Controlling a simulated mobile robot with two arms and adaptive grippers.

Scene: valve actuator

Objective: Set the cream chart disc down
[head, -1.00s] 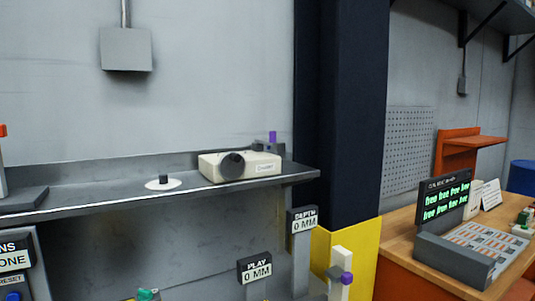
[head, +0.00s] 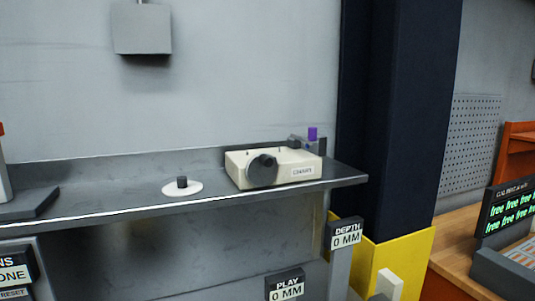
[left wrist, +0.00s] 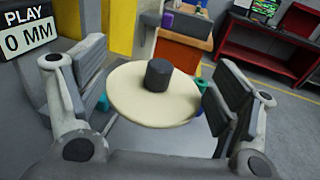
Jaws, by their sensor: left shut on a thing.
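The cream chart disc (left wrist: 125,96) with a short black knob (left wrist: 159,75) on its face is in the left wrist view. My left gripper (left wrist: 153,100) has its fingers on either side of the disc and is shut on it. The disc is off any surface, with floor and furniture showing beyond it. The head view shows neither this disc nor my left gripper. My right gripper is in no view.
A grey shelf (head: 110,207) holds a white disc with a black knob (head: 182,189) and a cream box (head: 295,166) with a dark round knob. Shelf room left of the white disc is clear. DEPTH (head: 346,235) and PLAY (head: 286,287) signs stand below.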

